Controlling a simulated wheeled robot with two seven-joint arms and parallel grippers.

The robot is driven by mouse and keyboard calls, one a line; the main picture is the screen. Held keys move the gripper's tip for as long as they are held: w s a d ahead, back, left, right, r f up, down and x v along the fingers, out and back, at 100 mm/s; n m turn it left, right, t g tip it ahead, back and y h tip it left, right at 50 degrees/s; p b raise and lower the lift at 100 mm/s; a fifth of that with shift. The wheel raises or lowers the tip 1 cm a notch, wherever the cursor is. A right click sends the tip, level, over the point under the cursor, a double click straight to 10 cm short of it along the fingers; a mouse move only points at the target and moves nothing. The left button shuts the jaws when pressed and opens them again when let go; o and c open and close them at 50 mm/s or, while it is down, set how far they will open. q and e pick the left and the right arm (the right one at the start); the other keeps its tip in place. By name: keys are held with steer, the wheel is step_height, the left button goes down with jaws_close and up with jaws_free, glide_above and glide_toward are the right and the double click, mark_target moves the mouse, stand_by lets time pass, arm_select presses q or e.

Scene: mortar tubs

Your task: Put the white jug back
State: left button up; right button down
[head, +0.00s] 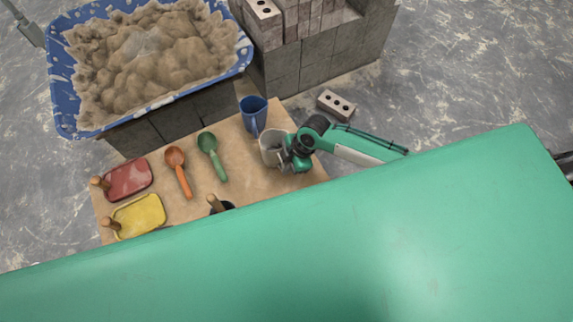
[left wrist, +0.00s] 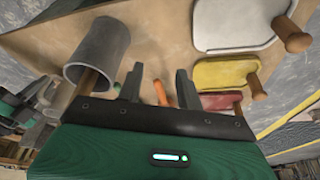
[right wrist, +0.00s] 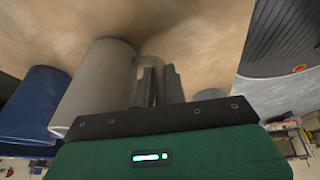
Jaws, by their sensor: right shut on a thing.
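The white jug (head: 270,147) is upright at the right part of the brown board, just in front of the blue jug (head: 254,108). My right gripper (head: 290,150) is shut on the jug's handle at its right side. In the right wrist view the white jug (right wrist: 95,85) shows left of the fingers (right wrist: 160,86), with its handle between them. I cannot tell whether its base touches the board. My left gripper (left wrist: 160,88) is open and empty over the board, hidden in the head view by my green body.
The board (head: 235,180) holds a green scoop (head: 212,155), an orange scoop (head: 178,170), a red float (head: 128,180) and a yellow float (head: 140,216). A blue tub (head: 62,85) of mortar and grey blocks (head: 320,60) stand behind.

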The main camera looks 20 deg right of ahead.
steer(key=shift+f, duration=0.15)
steer(key=c, duration=1.4)
jaws_free()
steer(key=shift+c, duration=0.2)
